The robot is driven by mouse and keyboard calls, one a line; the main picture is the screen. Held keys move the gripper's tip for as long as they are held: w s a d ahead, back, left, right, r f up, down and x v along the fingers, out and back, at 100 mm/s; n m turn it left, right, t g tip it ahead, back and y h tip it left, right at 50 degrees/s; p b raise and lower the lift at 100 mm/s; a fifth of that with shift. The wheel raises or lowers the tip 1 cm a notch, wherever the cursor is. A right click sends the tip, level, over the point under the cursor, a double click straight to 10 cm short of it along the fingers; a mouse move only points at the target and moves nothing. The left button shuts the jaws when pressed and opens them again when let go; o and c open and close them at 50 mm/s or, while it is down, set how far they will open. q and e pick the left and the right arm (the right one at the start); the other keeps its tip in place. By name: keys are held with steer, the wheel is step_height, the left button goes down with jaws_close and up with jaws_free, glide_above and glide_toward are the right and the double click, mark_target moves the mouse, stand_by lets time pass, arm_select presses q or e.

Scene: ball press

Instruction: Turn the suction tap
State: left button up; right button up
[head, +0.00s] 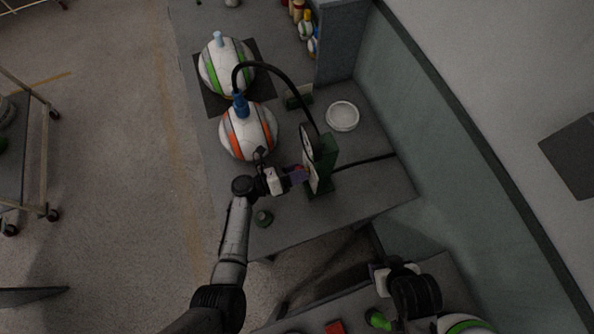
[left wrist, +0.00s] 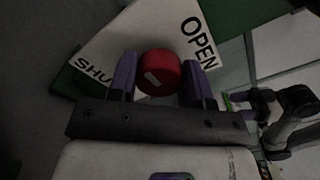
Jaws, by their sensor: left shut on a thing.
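The suction tap is a round red knob (left wrist: 160,72) with a pale mark on its lower left. It sits in front of a white plate (left wrist: 150,28) lettered OPEN at the upper right and SHUT at the lower left. The plate is on a green unit (head: 325,160) with a round gauge. My left gripper (head: 300,174) reaches the unit's front. In the left wrist view its purple fingers (left wrist: 158,80) are shut on the knob, one on each side. My right gripper (head: 380,276) is at the lower right in the head view, its fingers unclear.
A black hose (head: 283,75) runs from the unit to the blue fitting on an orange-striped ball (head: 248,131). A green-striped ball (head: 226,66) sits behind on a dark mat.

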arm_select(q)
steer(key=shift+c, duration=1)
steer(key=m, duration=0.3)
steer(key=shift+b, duration=0.3)
steer(key=m+b, duration=0.2)
steer(key=m, duration=0.3)
steer(key=shift+s+m, duration=0.1)
steer(key=shift+m, duration=0.3)
steer(key=m+b, duration=0.2)
steer(key=m, duration=0.1)
steer(key=shift+f+m, duration=0.1)
steer(key=shift+m, duration=0.2)
steer(key=m+b, duration=0.2)
steer(key=m, duration=0.1)
steer(key=shift+s, duration=0.1)
steer(key=shift+m+b, duration=0.75)
steer(key=shift+m, duration=0.45)
